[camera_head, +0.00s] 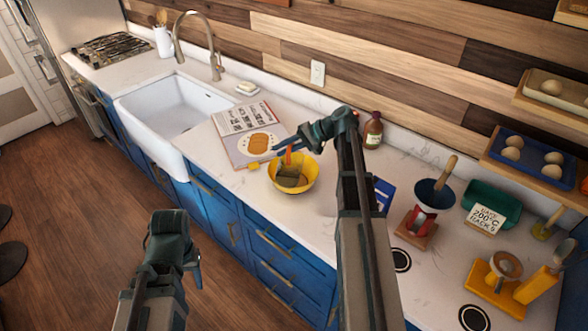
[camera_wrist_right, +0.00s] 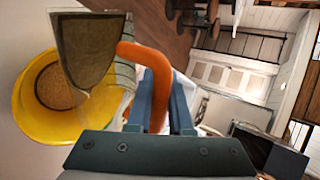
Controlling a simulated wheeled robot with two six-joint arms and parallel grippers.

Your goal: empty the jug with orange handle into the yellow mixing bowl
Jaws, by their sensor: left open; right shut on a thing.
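The yellow mixing bowl (camera_head: 307,184) stands on the white counter; it also shows in the right wrist view (camera_wrist_right: 30,113), with brown contents inside. My right gripper (camera_head: 287,142) is shut on the orange handle (camera_wrist_right: 157,90) of the jug (camera_head: 290,178). The jug is see-through with dark contents, and shows tilted over the bowl in the right wrist view (camera_wrist_right: 90,45). I cannot tell whether anything is flowing from it. My left gripper (camera_head: 172,228) is open and empty, in front of the counter above the floor.
An open cookbook (camera_head: 246,130) lies left of the bowl, near the white sink (camera_head: 172,105). A brown bottle (camera_head: 373,130) stands behind.

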